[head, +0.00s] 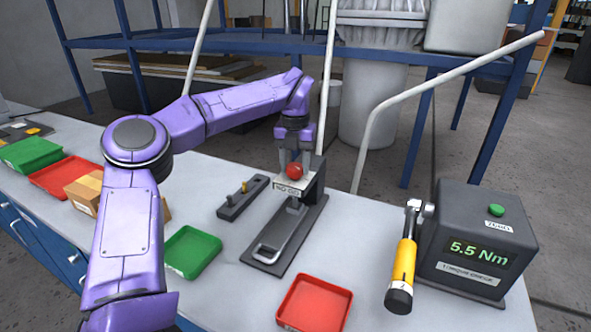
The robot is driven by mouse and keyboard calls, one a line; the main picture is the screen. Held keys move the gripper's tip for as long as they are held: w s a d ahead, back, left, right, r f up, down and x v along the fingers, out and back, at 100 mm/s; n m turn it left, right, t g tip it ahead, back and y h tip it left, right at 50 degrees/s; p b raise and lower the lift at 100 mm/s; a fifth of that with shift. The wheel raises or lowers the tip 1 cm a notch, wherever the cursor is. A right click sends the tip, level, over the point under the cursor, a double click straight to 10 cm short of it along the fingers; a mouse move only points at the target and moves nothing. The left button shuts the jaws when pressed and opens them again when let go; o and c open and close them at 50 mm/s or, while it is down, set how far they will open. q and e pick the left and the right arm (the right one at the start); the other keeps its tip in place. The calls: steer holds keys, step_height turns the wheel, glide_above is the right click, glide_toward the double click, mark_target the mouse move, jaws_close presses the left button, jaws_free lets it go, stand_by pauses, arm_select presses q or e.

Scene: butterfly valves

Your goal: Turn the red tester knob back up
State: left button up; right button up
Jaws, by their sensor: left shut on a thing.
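The red tester knob (294,171) is a round red ball at the upper part of the tester (317,205), above a pale plate with a dark-lettered label. The tester is a dark grey fixture with a long flat base on the bench and a light metal loop towards its near end. My left gripper (294,160) points down at the knob from above, its grey fingers shut on it. The fingers partly cover the knob. My right gripper is out of view.
A dark block with small pegs (242,197) lies left of the tester. A green tray (192,252) and a red tray (315,303) lie nearer. A torque checker (470,265) reads 5.5 Nm, with a yellow-handled tool (403,265) beside it. Boxes and trays line the left.

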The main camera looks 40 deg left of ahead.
mark_target(295, 166)
arm_select(q)
steer(key=n+b, duration=0.2)
steer(key=n, duration=0.1)
steer(key=shift+n, duration=0.4)
steer(key=shift+n+b, duration=0.55)
steer(key=shift+n, duration=0.05)
steer(key=shift+r, duration=0.15)
steer(key=o, duration=1)
steer(key=shift+o, duration=0.2)
step_height(295, 166, up, 10)
steer(key=p, duration=0.1)
steer(key=shift+r+p, duration=0.2)
steer(key=shift+p, duration=0.1)
